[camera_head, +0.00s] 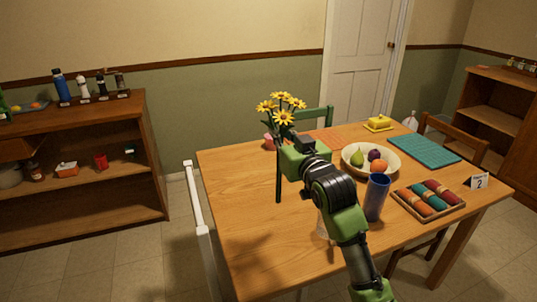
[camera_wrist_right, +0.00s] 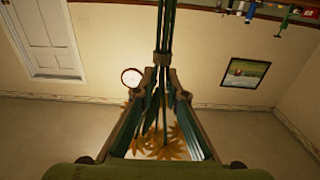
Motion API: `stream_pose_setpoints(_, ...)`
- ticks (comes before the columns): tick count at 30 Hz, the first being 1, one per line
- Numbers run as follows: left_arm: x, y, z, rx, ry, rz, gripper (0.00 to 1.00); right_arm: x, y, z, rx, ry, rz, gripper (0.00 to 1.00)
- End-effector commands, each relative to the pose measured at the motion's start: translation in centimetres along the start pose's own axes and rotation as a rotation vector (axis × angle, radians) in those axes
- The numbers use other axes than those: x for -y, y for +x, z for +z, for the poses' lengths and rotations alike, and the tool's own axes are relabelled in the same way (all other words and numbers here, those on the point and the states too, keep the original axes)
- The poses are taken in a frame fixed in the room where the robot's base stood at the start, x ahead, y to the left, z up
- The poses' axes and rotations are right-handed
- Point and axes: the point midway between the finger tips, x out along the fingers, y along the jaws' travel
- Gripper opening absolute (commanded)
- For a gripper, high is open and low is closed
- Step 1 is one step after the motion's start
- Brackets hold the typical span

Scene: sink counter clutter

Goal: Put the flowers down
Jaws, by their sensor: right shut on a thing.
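The yellow flowers (camera_head: 281,108) stand upright on dark green stems over the left half of the wooden table (camera_head: 240,220). My right gripper (camera_head: 289,150) is shut on the stems, below the blooms. In the right wrist view, the stems (camera_wrist_right: 165,35) run between the two fingers of my right gripper (camera_wrist_right: 164,85), and the orange-yellow petals (camera_wrist_right: 165,143) show beyond them. The lower stem ends hang near the tabletop; I cannot tell whether they touch it. My left gripper is not in view.
A blue cup (camera_head: 376,198), a cream fruit bowl (camera_head: 360,150), a tray of rolled cloths (camera_head: 428,200), a teal mat (camera_head: 425,149) and a yellow butter dish (camera_head: 379,123) occupy the table's right and back. A clear glass (camera_head: 322,226) is partly behind my arm. The table's left front is clear.

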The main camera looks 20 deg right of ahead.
Motion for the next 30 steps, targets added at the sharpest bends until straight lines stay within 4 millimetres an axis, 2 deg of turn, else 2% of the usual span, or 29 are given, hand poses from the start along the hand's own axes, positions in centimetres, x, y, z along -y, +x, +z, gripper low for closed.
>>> stream_pose_setpoints(1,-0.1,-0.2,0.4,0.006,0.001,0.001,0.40,0.4,1.2,0.5,0.003,0.004,-0.002,0.00)
stream_pose_setpoints(5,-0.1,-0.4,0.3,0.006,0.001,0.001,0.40,1.3,3.9,1.7,0.002,0.002,-0.002,0.00)
stream_pose_setpoints(12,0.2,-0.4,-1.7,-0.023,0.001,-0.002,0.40,2.4,7.5,6.0,0.003,0.000,-0.001,0.00)
stream_pose_setpoints(22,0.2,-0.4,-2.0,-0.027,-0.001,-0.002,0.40,3.0,9.3,8.4,0.002,0.000,-0.001,0.00)
stream_pose_setpoints(25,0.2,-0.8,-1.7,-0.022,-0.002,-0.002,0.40,2.9,9.1,10.0,0.003,0.000,-0.001,0.00)
stream_pose_setpoints(30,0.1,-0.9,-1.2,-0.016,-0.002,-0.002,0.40,2.9,9.1,11.0,-0.001,0.000,-0.001,0.00)
